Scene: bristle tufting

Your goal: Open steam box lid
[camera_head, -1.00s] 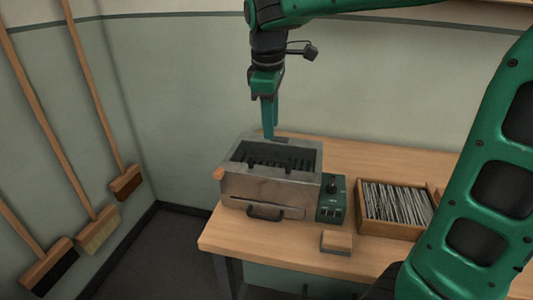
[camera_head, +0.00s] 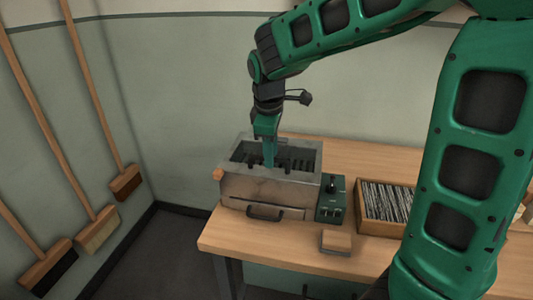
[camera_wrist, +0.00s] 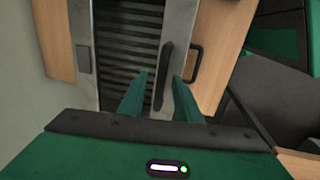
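The steam box (camera_head: 240,187) is a grey metal box at the left of the table, with a dark slatted top. In the wrist view, its metal frame (camera_wrist: 87,90) surrounds the dark slats. A black bar handle (camera_wrist: 166,62) runs along one side of the top. I cannot clearly tell the lid from the frame. My gripper (camera_head: 269,164) points down at the top of the box, near its front edge. In the wrist view, my gripper (camera_wrist: 161,78) is open, its green fingers apart on either side of the bar handle. Contact cannot be told.
A loop handle (camera_head: 265,212) is on the box's front. A green control box (camera_head: 331,205) stands close on the right, with a small wooden block (camera_head: 336,242) before it. A wooden tray (camera_head: 375,227) of thin rods is further right. Brooms (camera_head: 100,230) lean on the left wall.

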